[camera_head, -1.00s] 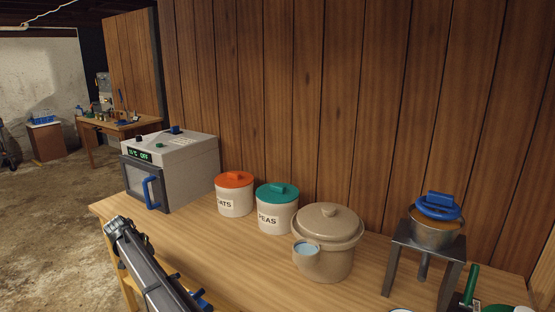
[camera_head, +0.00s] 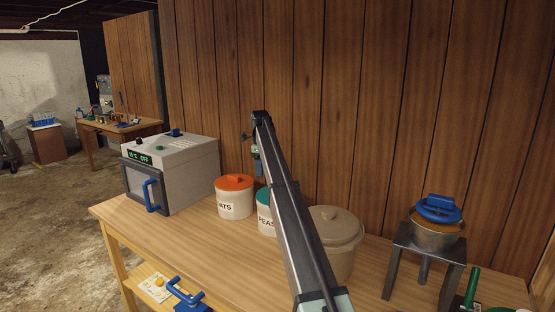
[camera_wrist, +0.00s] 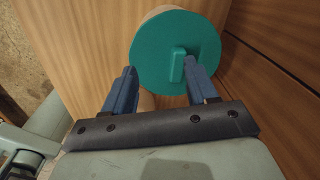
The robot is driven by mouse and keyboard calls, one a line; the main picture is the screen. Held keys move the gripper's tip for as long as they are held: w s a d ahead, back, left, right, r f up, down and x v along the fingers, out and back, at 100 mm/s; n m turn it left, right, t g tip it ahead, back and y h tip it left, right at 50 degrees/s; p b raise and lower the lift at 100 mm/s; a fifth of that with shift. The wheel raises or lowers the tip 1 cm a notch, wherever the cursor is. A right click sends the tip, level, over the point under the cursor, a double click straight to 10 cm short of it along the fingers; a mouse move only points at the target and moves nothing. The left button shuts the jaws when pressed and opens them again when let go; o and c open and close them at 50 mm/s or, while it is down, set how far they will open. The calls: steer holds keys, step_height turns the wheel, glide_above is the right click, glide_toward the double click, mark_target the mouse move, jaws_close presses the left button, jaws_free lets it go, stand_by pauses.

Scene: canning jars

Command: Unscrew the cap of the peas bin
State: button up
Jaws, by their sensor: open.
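The peas bin (camera_head: 265,222) is a white canister labelled PEAS with a teal cap (camera_head: 262,196), standing on the wooden table. My arm hides its right part in the head view. In the wrist view the teal cap (camera_wrist: 150,48) shows its raised grip bar (camera_wrist: 177,66). My gripper (camera_wrist: 161,66) is open, with blue fingers spread around part of the cap's face as seen from above. The bar lies between the fingers, nearer the right one. I cannot tell the height left above the cap. In the head view my gripper (camera_head: 256,160) hangs over the bin, small and partly hidden.
A white bin with an orange cap (camera_head: 234,182) stands just left of the peas bin. A lidded beige crock (camera_head: 340,228) stands to the right, partly behind my arm. A grey oven (camera_head: 180,170) is at the left, a pot on a metal stand (camera_head: 435,235) at the right. Wood panelling rises behind.

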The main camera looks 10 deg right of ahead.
steer(key=d+r+m, duration=0.3)
steer(key=d, duration=0.3)
step_height(320, 180, down, 13)
steer(key=shift+s+d+f, duration=0.15)
stand_by(0.3)
steer(key=shift+c, duration=0.4)
jaws_close()
steer(key=shift+n, duration=2.4)
